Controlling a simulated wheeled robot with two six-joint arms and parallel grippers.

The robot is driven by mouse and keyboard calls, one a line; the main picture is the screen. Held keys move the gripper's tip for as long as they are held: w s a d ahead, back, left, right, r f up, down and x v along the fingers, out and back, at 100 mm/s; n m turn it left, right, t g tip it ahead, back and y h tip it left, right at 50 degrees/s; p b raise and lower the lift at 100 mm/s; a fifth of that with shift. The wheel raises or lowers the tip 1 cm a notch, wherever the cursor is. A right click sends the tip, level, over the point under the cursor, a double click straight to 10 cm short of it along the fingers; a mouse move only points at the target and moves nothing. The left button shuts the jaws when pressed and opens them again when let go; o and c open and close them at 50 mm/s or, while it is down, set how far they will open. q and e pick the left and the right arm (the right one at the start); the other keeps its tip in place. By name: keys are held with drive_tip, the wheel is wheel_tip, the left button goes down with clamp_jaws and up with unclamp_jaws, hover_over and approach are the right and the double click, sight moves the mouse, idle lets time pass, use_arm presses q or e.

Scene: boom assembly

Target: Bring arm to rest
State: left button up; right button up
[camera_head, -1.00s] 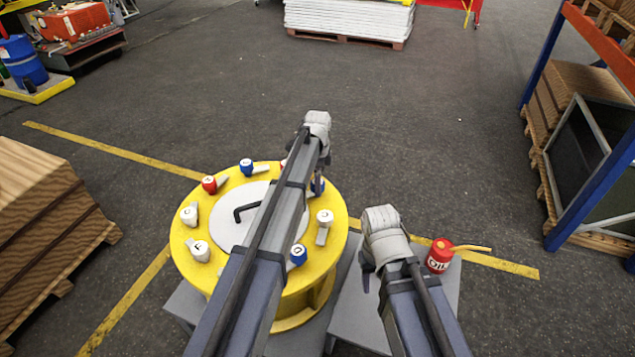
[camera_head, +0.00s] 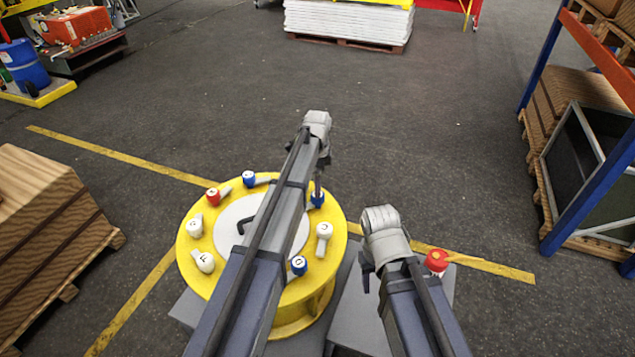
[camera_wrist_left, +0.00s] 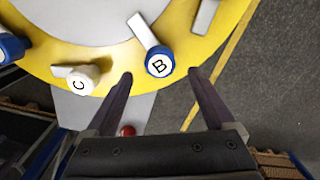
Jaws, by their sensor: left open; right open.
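My left arm reaches across the yellow round table (camera_head: 335,240) in the head view. Its gripper (camera_head: 318,182) hangs over the far right rim, largely hidden by the arm. In the left wrist view the left gripper (camera_wrist_left: 160,73) is open. The blue knob marked B (camera_wrist_left: 160,62) sits between and just beyond its fingertips; I cannot tell whether they touch. A white knob marked C (camera_wrist_left: 80,79) is to its left. My right gripper (camera_head: 366,280) points down above the grey stand right of the round table. It is open, its fingers partly hidden by the wrist.
Several more knobs ring the table, including a red one (camera_head: 213,195) and a white F knob (camera_head: 204,261). A red item (camera_head: 436,262) is on the right stand. Wooden crates (camera_head: 50,235) stand left, and a blue-orange rack (camera_head: 590,195) right.

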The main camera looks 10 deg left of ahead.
use_arm(q)
wheel_tip(320, 180, up, 2)
drive_tip(key=shift+r+p, duration=0.1)
drive_tip(key=shift+p, duration=0.5)
use_arm(e)
wheel_tip(320, 180, up, 2)
drive_tip(key=shift+r, duration=0.1)
use_arm(q)
drive_tip(key=s+d+f+n+b, duration=0.2)
drive_tip(key=s+n, duration=0.2)
drive_tip(key=s, duration=0.6)
drive_tip(key=s+d+f+n+b, duration=0.2)
drive_tip(key=s+d+n, duration=0.1)
drive_tip(key=s, duration=0.8)
drive_tip(key=s+d+f+n+y+b, duration=0.1)
drive_tip(key=s+d+f+n+b, duration=0.2)
drive_tip(key=s, duration=0.8)
drive_tip(key=shift+s+n, duration=0.2)
drive_tip(key=shift+n, duration=0.8)
use_arm(e)
wheel_tip(320, 180, down, 7)
use_arm(q)
drive_tip(key=shift+s, duration=0.15)
